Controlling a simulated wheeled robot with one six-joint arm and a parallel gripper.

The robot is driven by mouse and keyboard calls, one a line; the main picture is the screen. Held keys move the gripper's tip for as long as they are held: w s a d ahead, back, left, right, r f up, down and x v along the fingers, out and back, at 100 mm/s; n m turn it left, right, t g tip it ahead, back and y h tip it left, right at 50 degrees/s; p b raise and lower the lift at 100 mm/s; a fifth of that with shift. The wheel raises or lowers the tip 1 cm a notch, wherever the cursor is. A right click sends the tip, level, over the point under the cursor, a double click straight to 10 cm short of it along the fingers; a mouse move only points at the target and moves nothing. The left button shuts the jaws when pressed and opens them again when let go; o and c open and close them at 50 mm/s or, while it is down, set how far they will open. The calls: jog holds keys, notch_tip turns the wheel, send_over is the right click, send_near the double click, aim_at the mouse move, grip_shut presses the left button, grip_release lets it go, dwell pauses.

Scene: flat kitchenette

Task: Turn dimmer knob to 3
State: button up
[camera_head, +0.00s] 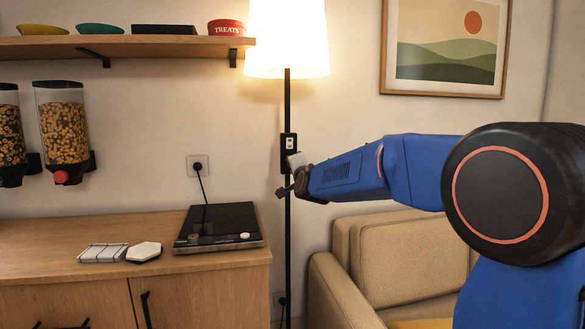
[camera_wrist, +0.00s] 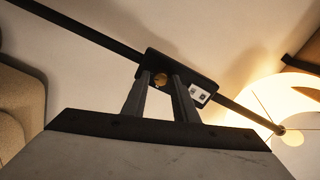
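A black dimmer box (camera_head: 289,143) is mounted on the thin black pole of the lit floor lamp (camera_head: 288,42). It also shows in the wrist view (camera_wrist: 206,88), with a small white panel whose marks are too small to read. A small brass-coloured dimmer knob (camera_wrist: 160,79) sits on the box. My gripper (camera_wrist: 160,84) has its two grey fingers apart, one on each side of the knob, with small gaps seen between knob and fingers. In the head view my gripper (camera_head: 287,189) is at the pole by the box's lower end and hides the knob.
A beige armchair (camera_head: 405,255) stands below my arm. A wooden cabinet (camera_head: 60,268) at left bears a black hotplate (camera_head: 225,215) and coasters (camera_head: 143,251). Food dispensers (camera_head: 64,130) and a shelf (camera_head: 130,46) are on the wall. A framed picture (camera_head: 445,88) hangs at right.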

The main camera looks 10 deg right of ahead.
jog(key=shift+o, duration=0.5)
jog(key=s, duration=1.7)
jog(key=shift+s, duration=0.2)
jog(key=s+d+f+n+g, duration=0.2)
jog(key=s+f+n+g, duration=0.2)
jog(key=s+f, duration=0.5)
jog(key=s+d+f+n+g, duration=0.2)
jog(key=s+f+n+g, duration=0.2)
jog(key=s+f, duration=0.6)
jog(key=s+d+f+n+g, duration=0.2)
jog(key=s+f+n+g, duration=0.3)
jog(key=s, duration=1.5)
notch_tip(320, 180, down, 4)
jog(key=shift+d+f+n, duration=0.15)
jog(key=shift+d+n, duration=0.2)
jog(key=shift+n, duration=0.25)
